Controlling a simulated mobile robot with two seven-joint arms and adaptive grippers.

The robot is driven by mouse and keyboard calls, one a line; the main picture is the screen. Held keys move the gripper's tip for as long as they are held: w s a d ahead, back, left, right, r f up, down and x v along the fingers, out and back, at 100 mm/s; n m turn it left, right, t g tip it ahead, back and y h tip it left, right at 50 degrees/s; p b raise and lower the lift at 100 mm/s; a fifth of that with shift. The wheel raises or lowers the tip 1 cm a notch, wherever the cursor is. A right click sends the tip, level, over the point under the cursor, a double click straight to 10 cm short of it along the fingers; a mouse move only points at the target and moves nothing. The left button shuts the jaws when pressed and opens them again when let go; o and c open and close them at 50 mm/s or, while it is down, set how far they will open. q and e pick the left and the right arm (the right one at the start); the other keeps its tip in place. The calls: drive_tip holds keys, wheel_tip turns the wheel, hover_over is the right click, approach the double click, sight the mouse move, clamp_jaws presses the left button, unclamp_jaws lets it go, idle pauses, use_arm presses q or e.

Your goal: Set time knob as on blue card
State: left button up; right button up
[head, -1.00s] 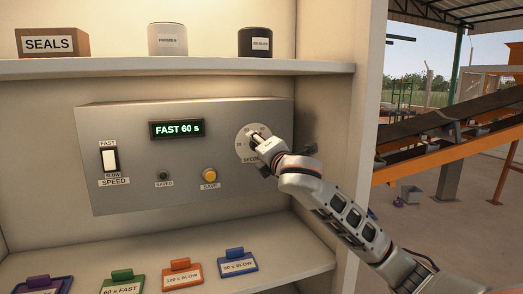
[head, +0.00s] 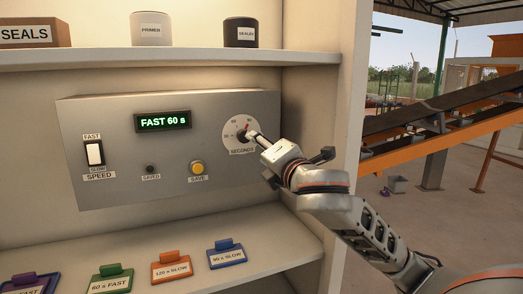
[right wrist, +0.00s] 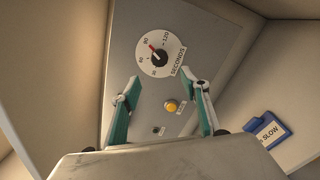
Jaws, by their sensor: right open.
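The time knob is a dark knob with a red pointer on a white SECONDS dial (head: 240,136), at the right of the grey panel; it also shows in the right wrist view (right wrist: 159,57). There the pointer tilts up and left; the number it meets is too small to read surely. The green display (head: 163,122) reads FAST 60 s. The blue card (head: 226,254) on the lower shelf seems to read 90 s SLOW. My right gripper (right wrist: 161,82) is open and empty, its fingers apart in front of the panel below the dial. My left gripper is not in view.
The panel (head: 110,115) also has a white speed switch (head: 95,153) and a yellow SAVE button (head: 197,167). Orange (head: 171,269), green (head: 110,281) and purple cards lie left of the blue one. The cabinet's side wall (head: 345,110) stands close to my right arm.

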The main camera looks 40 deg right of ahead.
idle(0.3)
drive_tip(key=s+a+f+m+g, duration=0.2)
drive_tip(key=s+f+m+g, duration=0.15)
drive_tip(key=f, duration=1.05)
drive_tip(key=s+a+f+m+g, duration=0.15)
drive_tip(key=f+m, duration=0.25)
drive_tip(key=f, duration=1)
drive_tip(key=s+f+m+g, duration=0.5)
drive_tip(key=s+f+m, duration=0.1)
drive_tip(key=s+f, duration=1.3)
drive_tip(key=a+f+m+t+y, duration=0.2)
drive_tip(key=a+f+y, duration=0.4)
drive_tip(key=a+f, duration=0.8)
wheel_tip(320, 180, down, 2)
drive_tip(key=shift+w+f+m+t, duration=0.2)
drive_tip(key=shift+m+t, duration=0.2)
drive_tip(key=shift+m, duration=0.45)
drive_tip(key=shift+a, duration=0.1)
